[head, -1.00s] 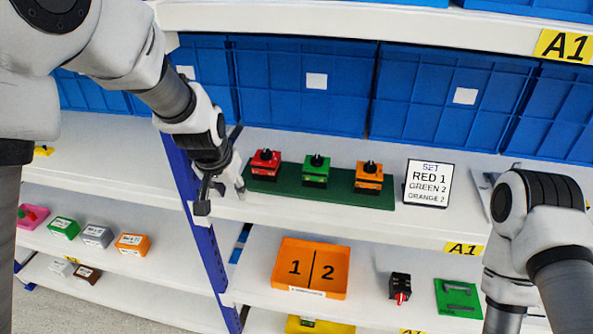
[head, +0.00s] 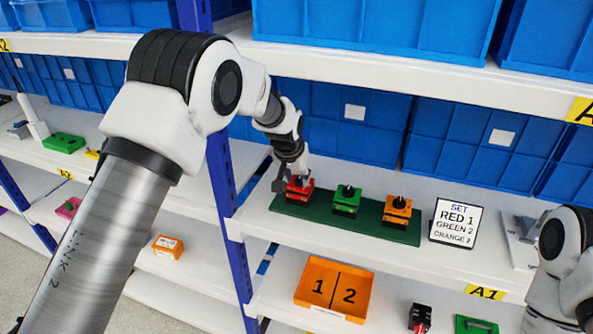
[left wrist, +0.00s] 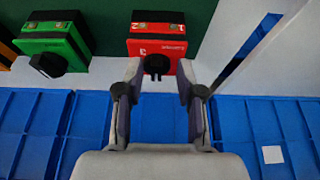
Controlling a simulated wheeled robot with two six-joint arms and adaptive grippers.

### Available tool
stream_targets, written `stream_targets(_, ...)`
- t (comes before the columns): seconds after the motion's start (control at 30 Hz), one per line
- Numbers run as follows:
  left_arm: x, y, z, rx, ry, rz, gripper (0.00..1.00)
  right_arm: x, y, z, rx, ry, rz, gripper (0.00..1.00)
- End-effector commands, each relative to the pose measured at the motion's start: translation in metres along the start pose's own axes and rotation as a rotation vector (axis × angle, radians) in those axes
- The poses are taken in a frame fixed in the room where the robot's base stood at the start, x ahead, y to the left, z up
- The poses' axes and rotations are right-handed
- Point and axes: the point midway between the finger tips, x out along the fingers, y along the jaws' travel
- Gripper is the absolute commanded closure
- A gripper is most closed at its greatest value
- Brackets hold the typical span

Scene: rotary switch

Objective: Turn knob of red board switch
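The red switch (head: 301,190) sits at the left end of a dark green board (head: 323,214) on the shelf, partly hidden by my left gripper (head: 286,183). In the left wrist view, the red switch (left wrist: 157,34) has a black knob (left wrist: 156,65). My left gripper (left wrist: 159,76) is open there, with one finger on each side of the knob and visible gaps between. Which mark the knob points to cannot be told. A sign (head: 456,221) reads SET, RED 1, GREEN 2, with ORANGE below. My right gripper is out of view.
A green switch (head: 346,200) and an orange switch (head: 397,211) stand to the right on the same board. Blue bins (head: 362,125) stand behind. A blue upright post (head: 222,180) is at the left. An orange tray (head: 334,288) lies on the lower shelf.

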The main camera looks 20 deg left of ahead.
Motion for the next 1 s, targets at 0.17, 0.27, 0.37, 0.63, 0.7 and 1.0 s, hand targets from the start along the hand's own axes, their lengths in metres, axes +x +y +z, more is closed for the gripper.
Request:
stream_targets(0.17,0.004,0.0002,-0.0002,0.001,0.002,0.0,0.62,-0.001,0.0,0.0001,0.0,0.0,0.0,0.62)
stream_targets(0.27,0.0039,0.0002,-0.0001,0.001,0.002,0.0,0.62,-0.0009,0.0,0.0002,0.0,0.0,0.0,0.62)
stream_targets(0.37,0.0038,0.0001,0.0,0.001,0.002,0.0,0.94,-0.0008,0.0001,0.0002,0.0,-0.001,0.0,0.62)
stream_targets(0.63,0.0042,0.0,0.0003,0.002,0.002,0.0,1.0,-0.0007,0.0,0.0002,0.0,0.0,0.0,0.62)
stream_targets(0.7,0.0043,-0.0001,0.0003,0.006,0.002,0.002,1.0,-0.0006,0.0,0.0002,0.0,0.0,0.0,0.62)
stream_targets(1.0,0.0053,-0.0031,0.0005,0.09,0.001,0.039,1.0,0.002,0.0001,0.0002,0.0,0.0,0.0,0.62)
